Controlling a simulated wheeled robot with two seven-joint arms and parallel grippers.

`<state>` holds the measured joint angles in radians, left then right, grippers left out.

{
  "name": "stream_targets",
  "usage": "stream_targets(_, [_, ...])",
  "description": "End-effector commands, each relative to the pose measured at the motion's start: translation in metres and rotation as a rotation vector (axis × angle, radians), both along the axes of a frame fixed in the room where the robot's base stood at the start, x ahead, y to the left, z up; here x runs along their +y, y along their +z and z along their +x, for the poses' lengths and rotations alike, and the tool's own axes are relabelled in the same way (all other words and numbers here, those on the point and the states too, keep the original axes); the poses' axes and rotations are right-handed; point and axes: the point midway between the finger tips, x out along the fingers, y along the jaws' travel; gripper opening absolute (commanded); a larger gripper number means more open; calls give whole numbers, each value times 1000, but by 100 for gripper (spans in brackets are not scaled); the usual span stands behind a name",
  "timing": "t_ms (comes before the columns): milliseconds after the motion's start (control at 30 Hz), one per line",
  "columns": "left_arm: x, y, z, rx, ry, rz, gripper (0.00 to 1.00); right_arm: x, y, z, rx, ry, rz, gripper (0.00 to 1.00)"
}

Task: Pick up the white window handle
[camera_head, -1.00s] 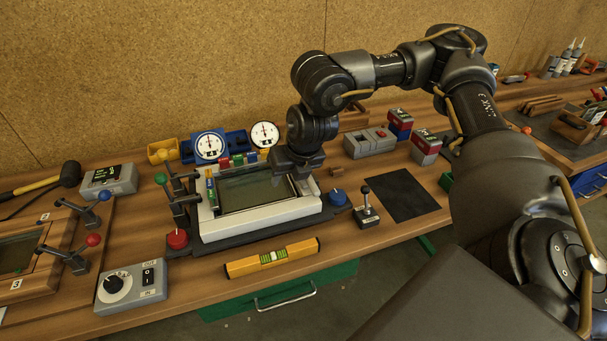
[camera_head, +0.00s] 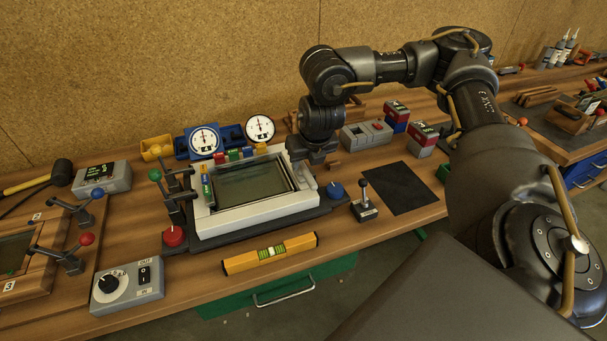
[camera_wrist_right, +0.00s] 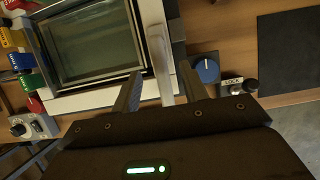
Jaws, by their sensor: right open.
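The white window handle (camera_wrist_right: 161,66) shows in the right wrist view as a pale upright bar at the frame's right side. My right gripper (camera_wrist_right: 159,80) is open, with one finger on each side of the handle's lower part in that view. I cannot tell whether either finger touches it. In the head view my right gripper (camera_head: 309,158) is at the right edge of the white glass frame (camera_head: 256,216), and the handle is not clearly seen there. My left gripper is not in view.
A blue knob (camera_head: 335,190) and a small black-based lever (camera_head: 365,209) stand right of the frame. A yellow level (camera_head: 270,253) lies in front. Gauges (camera_head: 206,141) and coloured blocks stand behind it. The dark mat (camera_head: 400,190) at right is clear.

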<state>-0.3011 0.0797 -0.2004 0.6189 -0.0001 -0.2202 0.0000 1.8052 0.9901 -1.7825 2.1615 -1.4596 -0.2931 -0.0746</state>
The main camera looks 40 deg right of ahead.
Motion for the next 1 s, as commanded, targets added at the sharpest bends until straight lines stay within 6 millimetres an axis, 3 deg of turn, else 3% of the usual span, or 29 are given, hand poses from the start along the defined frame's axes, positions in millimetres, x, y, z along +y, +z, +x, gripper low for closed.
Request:
stream_targets(167, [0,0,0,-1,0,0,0,0,-5,2,1,-1,2,44])
stream_targets(500, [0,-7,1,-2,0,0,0,-5,-44,15,1,-1,2,44])
stream_targets(867, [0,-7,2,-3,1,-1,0,-7,-48,18,-1,1,0,44])
stream_targets(1000, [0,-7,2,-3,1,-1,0,-6,-48,18,-1,1,0,25])
